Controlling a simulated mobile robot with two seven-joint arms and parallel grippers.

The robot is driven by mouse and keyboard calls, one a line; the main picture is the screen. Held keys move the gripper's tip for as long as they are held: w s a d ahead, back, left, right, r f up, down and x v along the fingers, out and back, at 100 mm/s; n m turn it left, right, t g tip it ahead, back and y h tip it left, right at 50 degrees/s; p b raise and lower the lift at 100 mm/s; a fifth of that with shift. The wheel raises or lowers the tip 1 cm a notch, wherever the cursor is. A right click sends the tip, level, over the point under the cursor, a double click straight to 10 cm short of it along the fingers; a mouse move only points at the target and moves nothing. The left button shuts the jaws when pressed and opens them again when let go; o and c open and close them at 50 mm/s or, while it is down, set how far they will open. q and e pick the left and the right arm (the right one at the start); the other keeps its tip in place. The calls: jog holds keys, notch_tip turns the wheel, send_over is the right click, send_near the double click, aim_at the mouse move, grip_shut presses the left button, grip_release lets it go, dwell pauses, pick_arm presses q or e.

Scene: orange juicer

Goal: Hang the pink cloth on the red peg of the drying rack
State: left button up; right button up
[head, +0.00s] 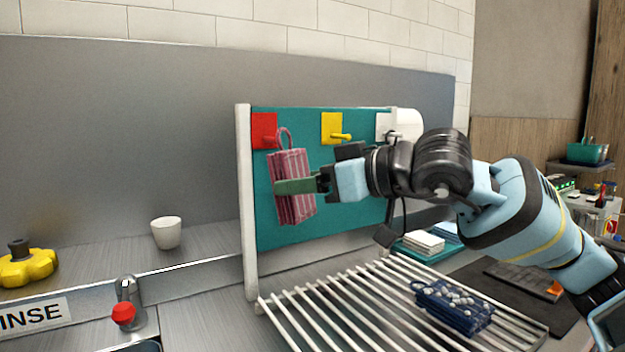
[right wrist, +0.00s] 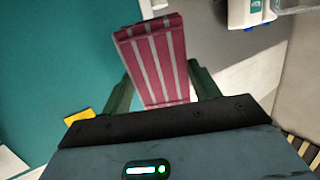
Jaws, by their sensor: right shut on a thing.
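The pink striped cloth (head: 296,190) is in front of the teal board of the drying rack (head: 244,200), with its loop at the top near the red peg plate (head: 264,130). My right gripper (head: 297,186) is shut on the cloth at its middle and holds it upright. The cloth (right wrist: 155,60) also shows between the green fingers in the right wrist view. The red peg itself is hard to make out, and I cannot tell whether the loop is around it. My left gripper is not in view.
A yellow peg (head: 340,136) and a white peg plate (head: 384,127) are to the right on the board. A blue dotted cloth (head: 453,306) lies on the slatted rack (head: 345,318) below. A white cup (head: 166,232) and a red-tipped tap (head: 124,312) are at the left.

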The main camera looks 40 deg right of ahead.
jog(key=shift+w+d+p, duration=0.25)
jog(key=shift+w+p, duration=0.05)
jog(key=shift+w, duration=0.65)
jog(key=shift+w+d+p, duration=0.25)
jog(key=shift+w, duration=0.7)
jog(key=shift+w+d+f, duration=0.1)
jog(key=shift+w+f, duration=0.25)
jog(key=shift+w, duration=0.25)
jog(key=o, duration=1)
jog(key=shift+w, duration=0.1)
jog(key=shift+c, duration=0.2)
jog(key=b+v, duration=0.1)
jog(key=v, duration=0.7)
jog(key=shift+f, duration=0.1)
